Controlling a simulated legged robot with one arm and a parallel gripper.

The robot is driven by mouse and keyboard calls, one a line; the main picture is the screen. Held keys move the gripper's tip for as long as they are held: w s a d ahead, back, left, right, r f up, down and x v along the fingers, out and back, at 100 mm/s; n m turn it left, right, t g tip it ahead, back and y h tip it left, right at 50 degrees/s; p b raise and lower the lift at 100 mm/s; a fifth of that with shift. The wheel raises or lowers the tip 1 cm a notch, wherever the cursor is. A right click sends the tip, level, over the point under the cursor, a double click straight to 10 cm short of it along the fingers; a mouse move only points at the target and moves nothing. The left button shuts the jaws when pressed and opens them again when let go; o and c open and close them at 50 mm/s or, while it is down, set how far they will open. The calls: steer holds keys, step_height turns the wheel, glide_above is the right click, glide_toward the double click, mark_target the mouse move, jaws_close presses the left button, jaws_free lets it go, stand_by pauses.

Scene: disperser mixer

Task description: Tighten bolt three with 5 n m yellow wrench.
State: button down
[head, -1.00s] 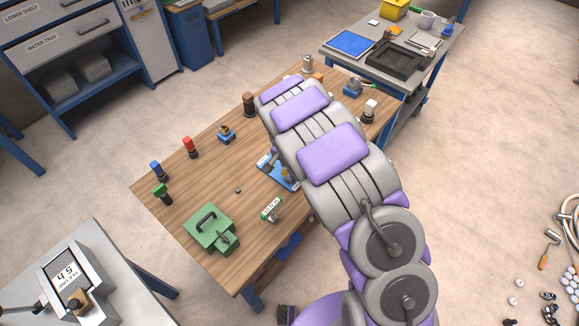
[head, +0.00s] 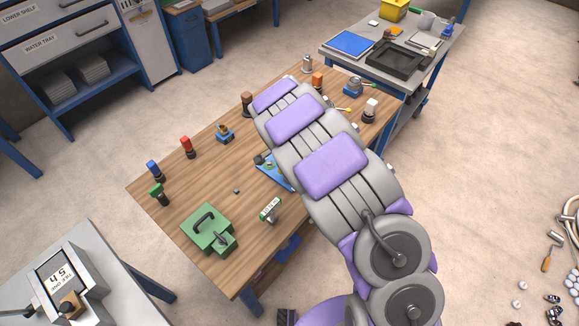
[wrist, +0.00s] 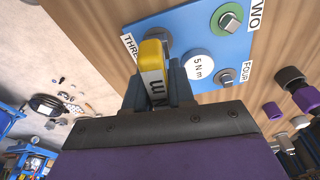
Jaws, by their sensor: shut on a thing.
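The blue bolt plate (wrist: 203,45) shows in the wrist view with labels THREE, TWO and FOUR and a white 5 N m disc (wrist: 199,66). My gripper (wrist: 158,88) is shut on the yellow wrench (wrist: 153,56), whose yellow end stands beside the THREE label (wrist: 131,46). Bolt three is mostly hidden behind the wrench; I cannot tell whether the wrench sits on it. Bolt two (wrist: 229,19) and bolt four (wrist: 225,78) are uncovered. In the head view the plate (head: 274,171) is partly covered by my arm, and my gripper is hidden.
The wooden table (head: 215,165) carries a green box (head: 208,230), a white-labelled tool (head: 270,210), and red (head: 187,147) and blue (head: 154,170) handled pieces. A grey side table (head: 436,66) with trays stands behind right.

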steer(key=shift+f+m+b, duration=0.1)
steer(key=shift+m+b, duration=0.85)
steer(key=shift+m, duration=0.75)
steer(key=m+g+b, duration=0.1)
steer(key=m+b, duration=0.1)
steer(key=m, duration=0.2)
steer(key=shift+s+d+f, duration=0.1)
steer(key=c, duration=1.4)
jaws_free()
steer(key=o, duration=0.5)
